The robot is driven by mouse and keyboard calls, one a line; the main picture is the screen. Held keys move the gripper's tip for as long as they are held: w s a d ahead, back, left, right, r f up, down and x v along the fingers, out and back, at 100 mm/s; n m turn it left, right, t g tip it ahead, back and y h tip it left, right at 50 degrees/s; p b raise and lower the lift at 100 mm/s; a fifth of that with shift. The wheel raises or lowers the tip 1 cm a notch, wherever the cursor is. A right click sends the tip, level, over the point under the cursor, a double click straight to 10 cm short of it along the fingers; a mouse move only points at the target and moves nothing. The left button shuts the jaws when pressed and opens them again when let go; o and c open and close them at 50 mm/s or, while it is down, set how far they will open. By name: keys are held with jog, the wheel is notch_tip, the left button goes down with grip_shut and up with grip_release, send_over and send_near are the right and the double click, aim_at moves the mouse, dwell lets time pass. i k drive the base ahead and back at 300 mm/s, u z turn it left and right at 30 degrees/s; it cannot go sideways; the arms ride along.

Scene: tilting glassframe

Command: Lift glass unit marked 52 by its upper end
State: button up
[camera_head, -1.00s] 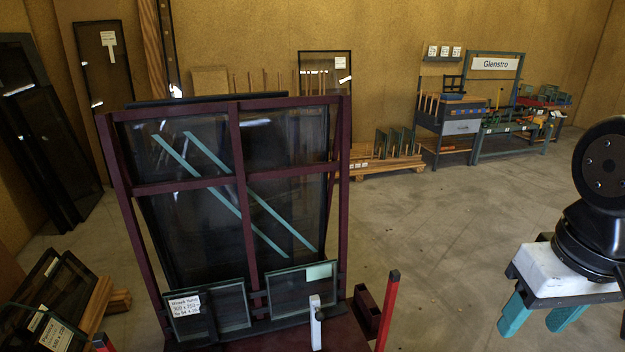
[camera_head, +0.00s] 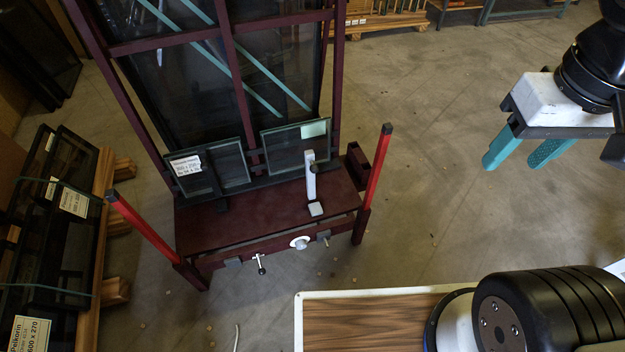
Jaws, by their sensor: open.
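Two small dark-framed glass units lean at the foot of the maroon tilting frame (camera_head: 225,105). The left unit (camera_head: 232,165) carries a white printed label, too small to read fully. The right unit (camera_head: 284,152) has a pale green patch at its upper right corner. I can read no 52 on either, so I cannot tell which is the marked unit. My gripper (camera_head: 525,155), with teal fingers, hangs open and empty at the upper right. It is well to the right of both units in the picture and apart from them.
Two red posts (camera_head: 375,170) (camera_head: 145,220) flank the frame's maroon shelf (camera_head: 255,212). A white upright clamp (camera_head: 311,183) stands before the right unit. A wooden rack (camera_head: 115,215) with labelled dark panes is at left. Floor between frame and gripper is clear.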

aim_at(284, 147)
jog(key=k, duration=0.65)
jog(key=u, duration=0.5)
jog(key=i, duration=0.65)
jog(key=u, duration=0.45)
jog(key=i, duration=1.05)
jog(key=z, duration=0.4)
